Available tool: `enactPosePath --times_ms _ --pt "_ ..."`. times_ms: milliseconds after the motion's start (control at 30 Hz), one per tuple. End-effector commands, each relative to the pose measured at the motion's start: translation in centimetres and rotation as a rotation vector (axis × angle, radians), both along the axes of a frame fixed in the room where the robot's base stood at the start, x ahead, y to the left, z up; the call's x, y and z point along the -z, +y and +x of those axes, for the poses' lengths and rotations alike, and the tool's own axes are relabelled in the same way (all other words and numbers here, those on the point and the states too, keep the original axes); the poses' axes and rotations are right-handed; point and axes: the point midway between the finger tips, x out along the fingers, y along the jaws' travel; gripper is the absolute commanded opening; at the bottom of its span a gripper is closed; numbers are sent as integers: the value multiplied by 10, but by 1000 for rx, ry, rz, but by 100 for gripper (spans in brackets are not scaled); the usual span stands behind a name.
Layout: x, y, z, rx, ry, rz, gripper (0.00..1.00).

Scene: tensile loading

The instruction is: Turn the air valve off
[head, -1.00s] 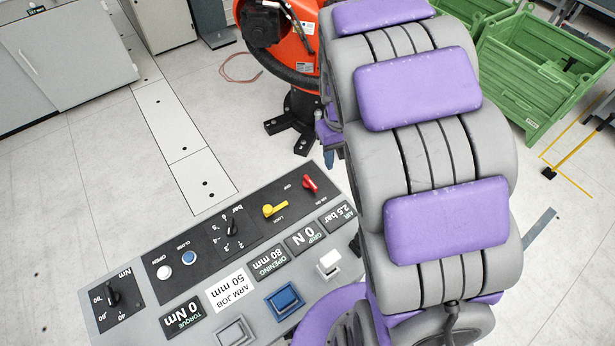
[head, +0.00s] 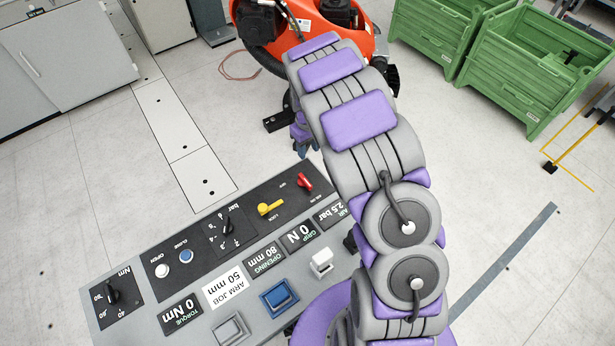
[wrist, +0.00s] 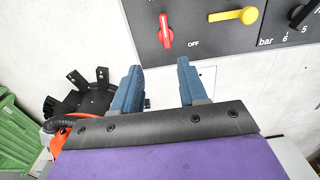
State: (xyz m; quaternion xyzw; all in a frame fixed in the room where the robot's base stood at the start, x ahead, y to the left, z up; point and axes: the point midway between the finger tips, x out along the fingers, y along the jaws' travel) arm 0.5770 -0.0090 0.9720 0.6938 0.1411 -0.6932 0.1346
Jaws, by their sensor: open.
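The air valve is a red lever handle (head: 305,182) on the black strip of the control panel (head: 150,325), at its far right end in the head view. In the wrist view the red handle (wrist: 165,31) stands nearly upright in the picture, with the word OFF to its lower right. My gripper (wrist: 155,80) is open and empty, its two blue fingers pointing toward the panel. The handle lies beyond the fingertips, above the gap between them in the picture, and is not between them. In the head view my gripper (head: 308,148) is small and partly hidden by my arm, just beyond the handle.
A yellow lock lever (head: 270,208) sits beside the red handle, with a bar dial (head: 228,226) further left. A white button (head: 321,261) and a blue button (head: 279,298) are nearer. An orange robot (head: 300,30) and green crates (head: 540,65) stand behind.

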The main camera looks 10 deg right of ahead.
Motion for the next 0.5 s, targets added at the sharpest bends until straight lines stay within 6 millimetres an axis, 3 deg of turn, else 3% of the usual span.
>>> enactPosePath --times_ms 233,500 --pt "40 7 -1 -1 4 -6 43" --pt "94 1 -1 0 3 0 43"
